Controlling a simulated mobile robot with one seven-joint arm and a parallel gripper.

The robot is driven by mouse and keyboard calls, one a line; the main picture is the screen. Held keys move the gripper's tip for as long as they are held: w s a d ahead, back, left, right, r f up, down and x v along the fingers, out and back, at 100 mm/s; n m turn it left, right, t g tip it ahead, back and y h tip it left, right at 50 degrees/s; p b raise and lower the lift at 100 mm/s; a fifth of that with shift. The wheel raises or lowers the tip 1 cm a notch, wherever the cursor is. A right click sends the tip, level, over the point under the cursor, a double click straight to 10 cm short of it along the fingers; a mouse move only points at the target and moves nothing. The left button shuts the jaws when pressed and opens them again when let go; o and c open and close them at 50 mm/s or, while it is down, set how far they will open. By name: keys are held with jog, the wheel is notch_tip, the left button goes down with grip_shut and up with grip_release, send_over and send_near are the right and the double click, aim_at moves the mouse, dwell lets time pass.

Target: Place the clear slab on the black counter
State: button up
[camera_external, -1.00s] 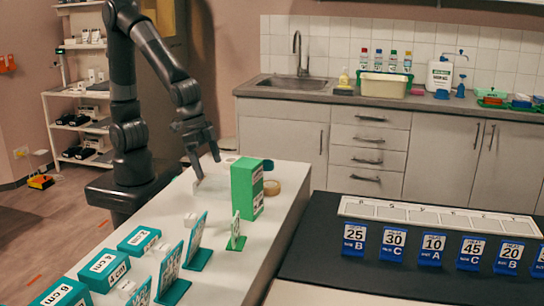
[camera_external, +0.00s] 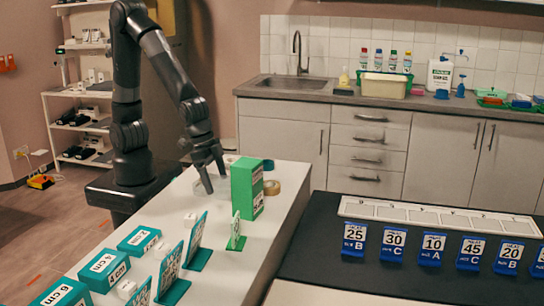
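My gripper (camera_external: 216,183) is low over the white counter (camera_external: 245,248), left of the green box. Its two dark fingers are apart, pointing down, and nothing distinct shows between them. The clear slab is hard to make out. A faint pale outline lies on the white counter around the fingertips and may be the slab. I cannot tell whether the fingers touch it. The black counter (camera_external: 318,245) is at the right, with a bare dark area at its left and front.
A green box (camera_external: 247,187) stands close right of my gripper, with a tan tape roll (camera_external: 271,187) behind it. Teal boxes (camera_external: 104,270) and upright label stands line the white counter's front. Blue number stands (camera_external: 394,243) and a white tray (camera_external: 440,216) occupy the black counter.

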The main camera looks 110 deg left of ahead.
jog(key=c, duration=0.9)
jog(key=shift+c, duration=0.9)
jog(key=shift+r, duration=0.15)
